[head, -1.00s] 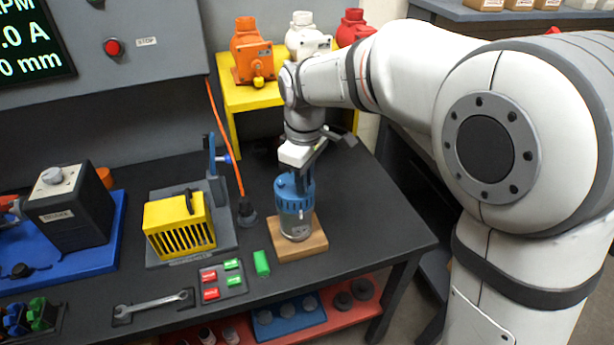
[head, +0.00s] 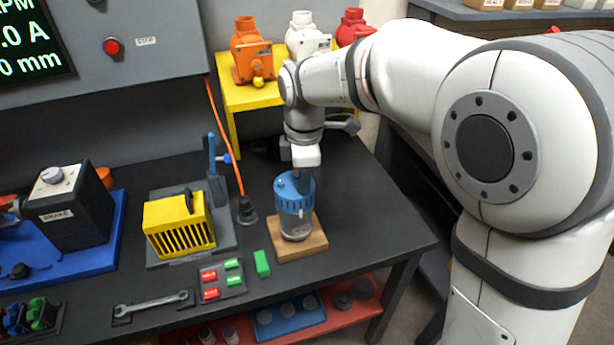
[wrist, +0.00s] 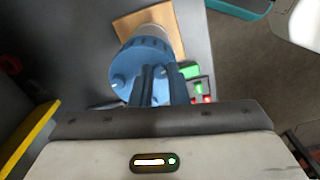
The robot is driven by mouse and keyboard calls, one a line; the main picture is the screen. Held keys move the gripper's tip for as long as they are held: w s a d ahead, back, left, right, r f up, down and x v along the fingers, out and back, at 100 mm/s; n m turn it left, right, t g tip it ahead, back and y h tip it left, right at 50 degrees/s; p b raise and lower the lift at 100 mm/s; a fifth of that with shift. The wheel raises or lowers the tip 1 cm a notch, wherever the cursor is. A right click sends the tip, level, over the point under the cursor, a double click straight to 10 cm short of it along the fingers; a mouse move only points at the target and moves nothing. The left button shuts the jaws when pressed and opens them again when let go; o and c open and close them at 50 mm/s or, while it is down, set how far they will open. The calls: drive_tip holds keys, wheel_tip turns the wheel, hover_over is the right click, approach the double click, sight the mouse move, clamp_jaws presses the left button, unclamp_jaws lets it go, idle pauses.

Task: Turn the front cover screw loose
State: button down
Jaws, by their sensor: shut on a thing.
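The motor (head: 297,222) is a grey metal cylinder standing upright on a wooden block (head: 312,243). Its round blue cover (head: 284,190) is on top. In the wrist view the blue cover (wrist: 135,70) shows one small pale screw (wrist: 118,80) at its edge, clear of the fingers. My gripper (head: 304,188) points down at the right part of the cover. In the wrist view its fingers (wrist: 154,74) are close together at the cover's rim, shut on a cover screw that they mostly hide. I cannot tell how far that screw has turned.
A yellow finned housing (head: 180,227) stands on a grey plate left of the motor. Red and green tags (head: 222,278) and a wrench (head: 152,304) lie in front. A yellow stand (head: 250,97) with orange, white and red motors is behind. The table right of the block is clear.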

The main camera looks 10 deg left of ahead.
drive_tip(key=shift+f, duration=0.2)
drive_tip(key=c, duration=1.6)
unclamp_jaws()
drive_tip(key=shift+w, duration=0.15)
drive_tip(key=shift+o, duration=1.1)
drive_tip(key=shift+r, duration=0.1)
drive_tip(key=shift+r, duration=3.9)
